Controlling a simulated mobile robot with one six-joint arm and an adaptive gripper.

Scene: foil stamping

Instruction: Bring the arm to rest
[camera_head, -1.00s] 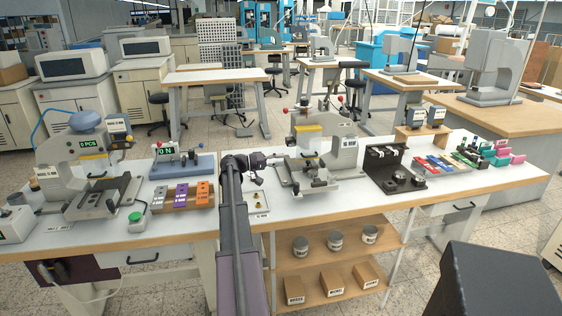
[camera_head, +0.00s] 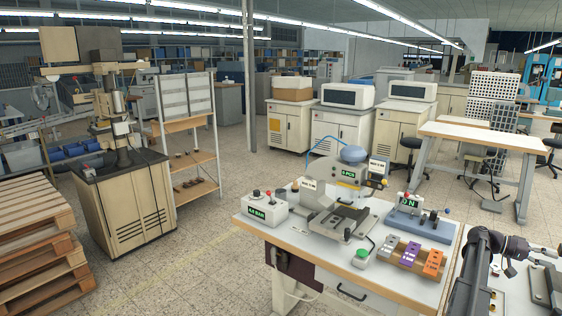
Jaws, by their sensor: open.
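My arm rises at the lower right of the head view, in front of the white-topped bench (camera_head: 390,278). Its dark upper links bend at the top, and the wrist points right. My gripper (camera_head: 540,252) is small and near the right edge, above the bench top. It is open, and I see nothing held in it. A grey press part (camera_head: 545,285) shows below and beside it, cut off by the frame edge. Whether the gripper touches anything there I cannot tell.
On the bench stand a stamping press (camera_head: 335,200), a switch box (camera_head: 262,208), a green button box (camera_head: 362,252), a blue fixture (camera_head: 420,222) and a wooden rack of coloured blocks (camera_head: 408,262). Pallets (camera_head: 35,240) and a machine on a cabinet (camera_head: 125,205) stand left. Floor between is clear.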

